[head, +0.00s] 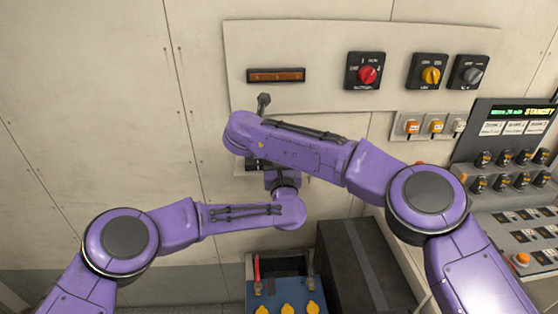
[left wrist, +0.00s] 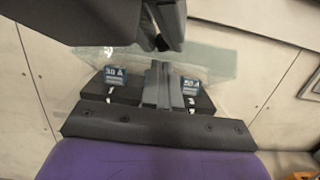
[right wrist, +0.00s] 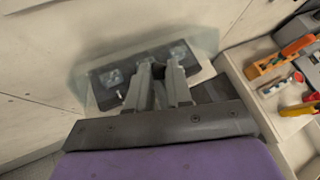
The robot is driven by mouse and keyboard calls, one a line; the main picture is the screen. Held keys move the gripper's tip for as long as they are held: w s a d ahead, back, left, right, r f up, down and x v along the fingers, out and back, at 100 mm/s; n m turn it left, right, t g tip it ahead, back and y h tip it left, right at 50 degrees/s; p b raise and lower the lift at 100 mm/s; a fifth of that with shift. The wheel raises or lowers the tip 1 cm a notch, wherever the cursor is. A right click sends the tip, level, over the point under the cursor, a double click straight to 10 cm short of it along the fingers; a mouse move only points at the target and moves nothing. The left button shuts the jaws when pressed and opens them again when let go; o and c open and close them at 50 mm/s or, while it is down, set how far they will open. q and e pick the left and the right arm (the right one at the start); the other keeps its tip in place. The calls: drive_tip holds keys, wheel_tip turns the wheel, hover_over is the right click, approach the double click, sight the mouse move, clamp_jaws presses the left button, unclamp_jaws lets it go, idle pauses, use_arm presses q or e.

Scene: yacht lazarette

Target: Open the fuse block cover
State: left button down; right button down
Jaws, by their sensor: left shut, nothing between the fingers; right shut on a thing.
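The fuse block (left wrist: 128,95) is a black body with blue labels, "30 A" and apparently "50 A", in the left wrist view. A clear, pale-edged cover (left wrist: 105,56) extends around and above it; its exact angle is hard to tell. My left gripper (left wrist: 162,68) is shut and empty in front of the block. My right gripper (right wrist: 157,70) is shut on a small dark part at the cover (right wrist: 205,42), probably its tab. It also shows as a dark shape at the top of the left wrist view. In the head view my arms hide most of the block (head: 252,164).
Above the block are an amber display (head: 276,75) and a red rotary switch (head: 367,75). A black box (head: 352,265) and a blue unit with yellow knobs (head: 287,295) stand below. A console (head: 515,180) is at right. My arms cross closely before the wall.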

drive_tip(key=c, duration=1.3)
unclamp_jaws()
drive_tip(key=shift+s+a, duration=0.1)
drive_tip(key=shift+s+f, duration=0.1)
drive_tip(key=shift+f, duration=0.15)
